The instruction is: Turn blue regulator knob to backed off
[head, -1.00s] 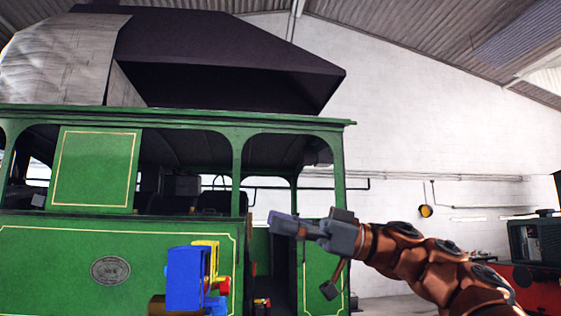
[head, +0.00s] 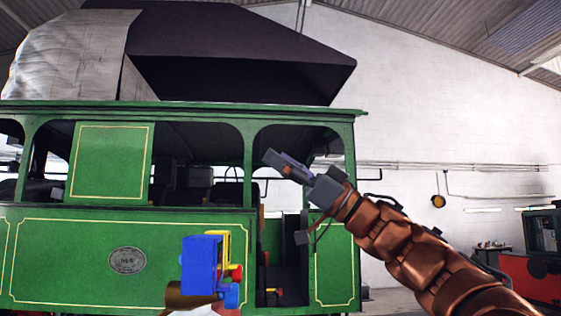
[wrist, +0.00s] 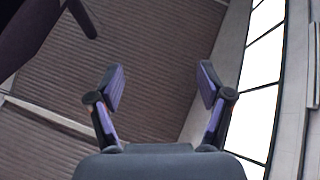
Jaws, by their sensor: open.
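A blue knob (head: 232,295) sits low on the right side of a small coloured fixture, in front of the green tram side in the head view. The fixture has a blue block (head: 202,265), a yellow frame (head: 226,245) and a red knob (head: 236,273) just above the blue knob. No setting mark is readable. My gripper (head: 272,160) is raised by the tram's open window, above and right of the fixture and apart from it. In the wrist view my gripper (wrist: 161,84) has its fingers spread with nothing between them. The wrist view shows no knob.
The green tram (head: 75,255) with its pillars and roof edge stands close behind my gripper. A dark doorway (head: 282,250) opens right of the fixture. Red machinery (head: 510,274) stands at the far right. The white wall (head: 420,130) is well behind.

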